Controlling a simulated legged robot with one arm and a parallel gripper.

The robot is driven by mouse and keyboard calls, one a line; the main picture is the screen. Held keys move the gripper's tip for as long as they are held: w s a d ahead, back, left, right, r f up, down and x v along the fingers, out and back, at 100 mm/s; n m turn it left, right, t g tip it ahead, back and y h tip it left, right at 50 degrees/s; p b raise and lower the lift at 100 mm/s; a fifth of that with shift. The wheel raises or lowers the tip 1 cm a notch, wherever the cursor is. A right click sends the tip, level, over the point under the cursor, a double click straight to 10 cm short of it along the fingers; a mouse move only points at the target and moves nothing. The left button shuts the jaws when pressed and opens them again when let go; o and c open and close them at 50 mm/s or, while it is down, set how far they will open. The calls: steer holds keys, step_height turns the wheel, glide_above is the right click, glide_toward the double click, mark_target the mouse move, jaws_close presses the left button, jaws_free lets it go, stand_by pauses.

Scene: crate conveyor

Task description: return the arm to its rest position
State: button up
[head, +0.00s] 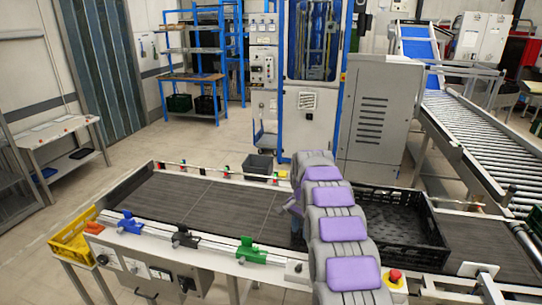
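My arm, grey with purple pads, rises from the bottom edge right of centre and reaches out over the conveyor. Its far end bends down behind the nearer links. A small grey part of my gripper (294,208) seems to show at the arm's left side, above the belt. Its fingers are hidden, so I cannot tell whether they are open or hold anything. A black crate (425,259) stands on the conveyor (195,207) just right of the arm. The part of it that shows looks empty.
The belt left of the arm is clear. Blue, black and green clamps (250,251) line its near rail. A red stop button (395,276) sits at the near edge. A yellow crate (72,238) is at the left end. A grey cabinet (378,120) stands behind.

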steer(key=s+r+n+b, duration=0.15)
steer(key=s+r, duration=0.35)
steer(key=s, duration=0.6)
steer(key=s+r+n, duration=0.3)
steer(key=s+r, duration=0.2)
steer(key=s, duration=0.6)
steer(key=s+f+n+g+b, duration=0.1)
steer(key=s+f+n, duration=0.1)
steer(key=s, duration=1.3)
steer(key=s+f+n+b, duration=0.1)
steer(key=s+f+n, duration=0.1)
steer(key=s, duration=1.3)
steer(key=shift+s+a+f+n+g, duration=0.35)
steer(key=shift+s+n+g, duration=0.05)
steer(key=shift+n, duration=0.05)
steer(key=shift+c, duration=0.3)
